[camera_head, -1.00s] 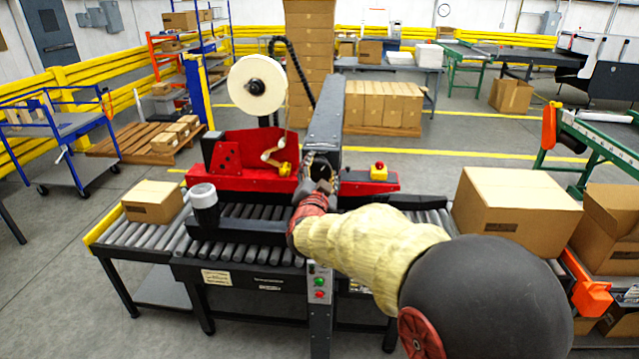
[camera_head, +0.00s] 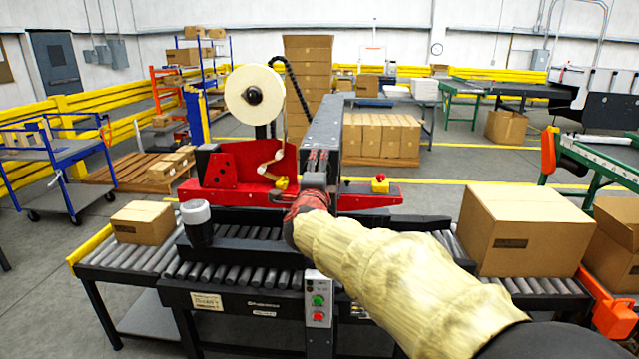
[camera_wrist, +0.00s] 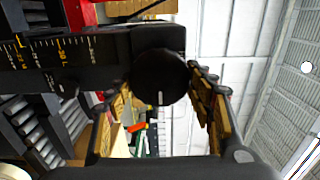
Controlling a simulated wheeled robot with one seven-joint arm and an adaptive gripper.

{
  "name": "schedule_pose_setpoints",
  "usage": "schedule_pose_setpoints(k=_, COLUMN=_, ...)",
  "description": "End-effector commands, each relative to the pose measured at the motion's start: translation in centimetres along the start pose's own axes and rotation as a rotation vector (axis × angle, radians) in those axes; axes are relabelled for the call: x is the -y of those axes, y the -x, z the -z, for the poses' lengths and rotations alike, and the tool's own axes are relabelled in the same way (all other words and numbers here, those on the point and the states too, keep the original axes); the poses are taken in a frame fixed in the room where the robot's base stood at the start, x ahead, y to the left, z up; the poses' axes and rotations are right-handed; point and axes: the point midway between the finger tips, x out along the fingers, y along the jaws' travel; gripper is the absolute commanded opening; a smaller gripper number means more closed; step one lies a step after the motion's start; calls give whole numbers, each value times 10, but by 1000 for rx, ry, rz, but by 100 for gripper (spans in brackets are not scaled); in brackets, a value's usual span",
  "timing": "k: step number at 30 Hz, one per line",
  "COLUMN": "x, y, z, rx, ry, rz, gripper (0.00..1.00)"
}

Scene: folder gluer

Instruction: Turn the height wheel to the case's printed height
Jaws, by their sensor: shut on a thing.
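The height wheel (camera_wrist: 160,77) is a black round knob with a white mark, on a black column (camera_head: 325,125) over the roller conveyor. In the wrist view it sits between the fingers of my gripper (camera_wrist: 162,98), which is shut on it. In the head view my gripper (camera_head: 318,168) is at the column, and the arm hides the wheel. A dark scale (camera_wrist: 55,60) with yellow marks lies beside the wheel; I cannot read a setting with certainty. A large cardboard case (camera_head: 520,230) stands on the conveyor at right, with a dark printed label too small to read.
A smaller carton (camera_head: 142,222) sits on the left rollers. A white-topped black cylinder (camera_head: 197,222) stands near the column. A red tape unit with a roll (camera_head: 255,94) is behind. Green and red buttons (camera_head: 318,301) are on the front post. An open carton is at far right.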

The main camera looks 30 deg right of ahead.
Motion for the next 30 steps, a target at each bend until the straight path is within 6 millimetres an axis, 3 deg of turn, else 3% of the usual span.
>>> schedule_pose_setpoints(k=30, x=-8, y=0, z=-3, rx=-2, ry=-963, rz=-3, gripper=28)
